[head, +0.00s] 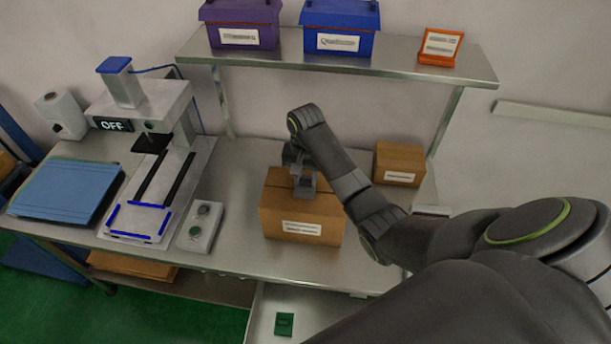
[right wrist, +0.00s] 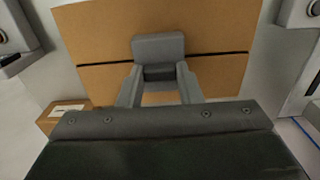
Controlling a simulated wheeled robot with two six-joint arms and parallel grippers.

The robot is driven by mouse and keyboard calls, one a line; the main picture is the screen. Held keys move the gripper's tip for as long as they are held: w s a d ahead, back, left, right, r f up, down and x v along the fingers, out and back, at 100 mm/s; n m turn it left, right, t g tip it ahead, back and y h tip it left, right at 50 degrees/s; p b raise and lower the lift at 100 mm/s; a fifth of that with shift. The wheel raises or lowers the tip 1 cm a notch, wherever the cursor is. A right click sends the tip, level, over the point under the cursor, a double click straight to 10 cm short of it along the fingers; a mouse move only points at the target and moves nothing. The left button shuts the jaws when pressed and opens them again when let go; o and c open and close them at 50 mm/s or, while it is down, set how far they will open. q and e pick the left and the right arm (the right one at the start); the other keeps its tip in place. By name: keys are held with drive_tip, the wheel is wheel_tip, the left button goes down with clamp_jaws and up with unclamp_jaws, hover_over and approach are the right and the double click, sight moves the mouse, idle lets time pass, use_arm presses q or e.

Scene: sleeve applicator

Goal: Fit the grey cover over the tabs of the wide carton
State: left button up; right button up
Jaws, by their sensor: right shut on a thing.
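The wide carton (head: 303,222) is a brown box with a white label on its front, standing on the metal table. Its top with a dark seam fills much of the right wrist view (right wrist: 215,30). My right gripper (head: 299,165) is above the top of this carton, pointing down. In the right wrist view its two fingers (right wrist: 159,88) are shut on a small grey block-like piece, the grey cover (right wrist: 158,46), over the middle of the seam. The cover hides that part of the seam, and I cannot make out the tabs. I cannot tell whether cover and carton touch. My left gripper is not in view.
A smaller carton (head: 400,164) stands behind to the right. A button box (head: 200,226) and a white press (head: 145,108) reading OFF stand left, beside blue sheets (head: 62,189). A shelf (head: 400,67) with purple, blue and orange bins spans the back.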

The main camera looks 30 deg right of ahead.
drive_tip(key=shift+f, duration=0.1)
drive_tip(key=o, duration=1)
drive_tip(key=shift+o, duration=0.2)
